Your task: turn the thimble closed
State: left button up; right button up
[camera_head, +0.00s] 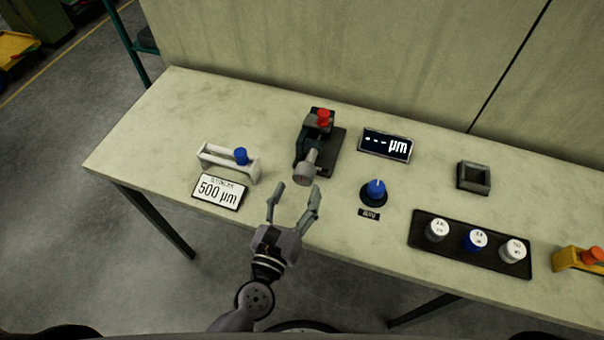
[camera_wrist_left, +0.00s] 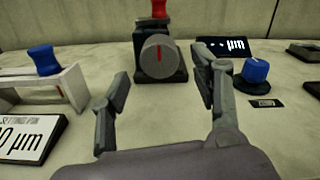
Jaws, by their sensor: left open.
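The micrometer stand (camera_head: 327,143) stands on the bench with a red knob (camera_head: 323,117) on top. Its grey thimble (camera_head: 304,174) points toward me, and in the left wrist view the thimble (camera_wrist_left: 159,57) shows its round end face with a red line near upright. My left gripper (camera_head: 294,193) is open and empty, just short of the thimble and not around it. In the left wrist view the fingers (camera_wrist_left: 165,85) stand either side of the thimble, apart from it. My right gripper is not in view.
A white holder (camera_head: 228,163) with a blue knob and a "500 µm" sign (camera_head: 219,191) stand left. Right are a display (camera_head: 386,145) reading "--- µm", a blue dial (camera_head: 374,192), a grey square tray (camera_head: 473,178), a black tray (camera_head: 468,257) of weights, and a yellow block (camera_head: 578,260).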

aim_at(302, 182)
pick_arm(q)
jog(key=shift+p+x, duration=0.35)
jog(key=shift+x, duration=1.65)
jog(key=shift+c, duration=0.4)
jog(key=c, duration=1.1)
